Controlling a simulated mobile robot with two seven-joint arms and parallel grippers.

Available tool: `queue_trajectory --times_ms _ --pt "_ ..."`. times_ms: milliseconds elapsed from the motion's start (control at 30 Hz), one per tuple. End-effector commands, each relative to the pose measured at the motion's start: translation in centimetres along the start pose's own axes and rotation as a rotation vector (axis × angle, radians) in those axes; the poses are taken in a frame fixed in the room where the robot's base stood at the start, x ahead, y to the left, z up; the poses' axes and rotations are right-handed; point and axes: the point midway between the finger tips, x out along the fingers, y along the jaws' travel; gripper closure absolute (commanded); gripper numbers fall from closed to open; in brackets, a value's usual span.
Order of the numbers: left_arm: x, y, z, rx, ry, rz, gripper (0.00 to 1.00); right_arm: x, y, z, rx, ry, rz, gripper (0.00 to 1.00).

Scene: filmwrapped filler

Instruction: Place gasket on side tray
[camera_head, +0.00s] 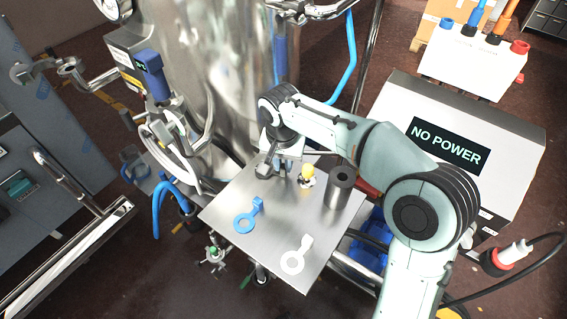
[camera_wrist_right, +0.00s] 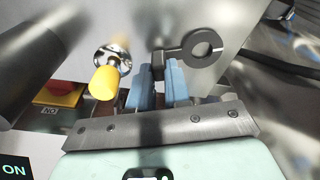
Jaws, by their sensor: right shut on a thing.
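The side tray (camera_head: 222,207) is a flat bare metal plate in the middle of the head view. A blue gasket (camera_head: 245,221) and a white gasket (camera_head: 294,260), each a ring with a tab, lie on it. My right gripper (camera_head: 272,160) is over the tray's far left part. In the right wrist view, its blue fingers (camera_wrist_right: 160,88) are shut on the handle of a dark ring gasket (camera_wrist_right: 185,48). The ring points away to the right, above or against the tray surface; I cannot tell whether it touches. My left gripper is not in view.
A yellow-topped knob (camera_head: 307,173) and a dark grey cylinder (camera_head: 338,189) stand on the tray close to my right gripper. A shiny steel tank (camera_head: 215,70) rises behind the tray. A "NO POWER" box (camera_head: 480,125) stands right. The tray's near middle is bare.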

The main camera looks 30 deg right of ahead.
Motion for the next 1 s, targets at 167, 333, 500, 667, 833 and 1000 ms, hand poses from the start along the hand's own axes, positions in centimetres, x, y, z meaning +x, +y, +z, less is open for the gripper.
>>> queue_trajectory --times_ms 167,333,500,667,833,1000 --pt "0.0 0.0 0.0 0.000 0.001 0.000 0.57 0.0 0.0 0.0 0.000 0.000 0.000 1.00" --pt "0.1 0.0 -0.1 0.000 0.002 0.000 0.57 0.3 0.0 0.0 0.000 0.000 0.000 1.00" --pt "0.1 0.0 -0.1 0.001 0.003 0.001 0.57 0.4 0.0 0.0 0.000 0.000 0.000 0.57" --pt "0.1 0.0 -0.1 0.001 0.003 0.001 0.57 0.4 0.0 0.0 0.000 0.000 0.000 0.57" --pt "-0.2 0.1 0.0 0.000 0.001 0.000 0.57 -0.2 0.0 0.0 0.000 0.001 -0.001 0.57" --pt "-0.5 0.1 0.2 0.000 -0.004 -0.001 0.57 -2.7 -0.1 -0.1 0.000 0.003 -0.004 0.57"
